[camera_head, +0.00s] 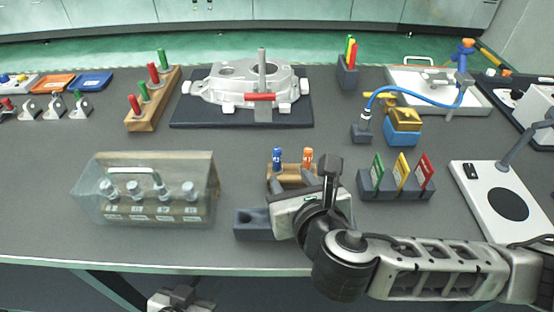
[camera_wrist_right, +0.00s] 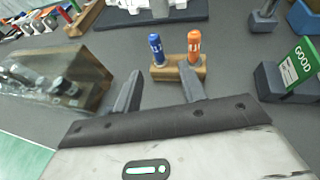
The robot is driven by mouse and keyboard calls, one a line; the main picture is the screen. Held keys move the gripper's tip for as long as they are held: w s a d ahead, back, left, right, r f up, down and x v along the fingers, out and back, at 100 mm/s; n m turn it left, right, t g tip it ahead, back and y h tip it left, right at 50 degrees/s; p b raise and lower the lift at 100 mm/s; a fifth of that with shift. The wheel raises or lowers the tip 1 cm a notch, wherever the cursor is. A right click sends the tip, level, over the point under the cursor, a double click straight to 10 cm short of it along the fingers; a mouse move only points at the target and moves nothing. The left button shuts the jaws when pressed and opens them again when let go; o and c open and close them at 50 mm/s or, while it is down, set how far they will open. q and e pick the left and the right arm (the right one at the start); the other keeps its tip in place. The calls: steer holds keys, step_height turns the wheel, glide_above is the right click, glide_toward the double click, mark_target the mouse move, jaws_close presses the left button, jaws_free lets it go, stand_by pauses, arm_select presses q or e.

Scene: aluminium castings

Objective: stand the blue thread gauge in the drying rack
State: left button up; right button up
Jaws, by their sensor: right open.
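The blue thread gauge (camera_head: 277,159) stands upright in a small wooden block (camera_head: 284,182), left of an orange gauge (camera_head: 307,158). The right wrist view also shows the blue gauge (camera_wrist_right: 156,48), the orange gauge (camera_wrist_right: 194,45) and the block (camera_wrist_right: 178,73). My right gripper (camera_wrist_right: 158,88) is open and empty, its fingers apart on the near side of the block. In the head view my right gripper (camera_head: 296,190) hides part of the block. My left gripper (camera_head: 180,299) is low, beyond the table's front edge; its fingers are unclear. I cannot tell which holder is the drying rack.
A dark grey block (camera_head: 252,224) lies near the front edge. A clear-covered case (camera_head: 145,188) stands left, and a stand of coloured cards (camera_head: 396,190) right. A wooden rack (camera_head: 153,112) and a casting (camera_head: 250,85) on a dark plate stand behind.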

mark_target(278, 163)
steer(key=x, duration=0.9)
steer(key=shift+w+a+f, duration=0.2)
steer(key=shift+a, duration=0.05)
jaws_close()
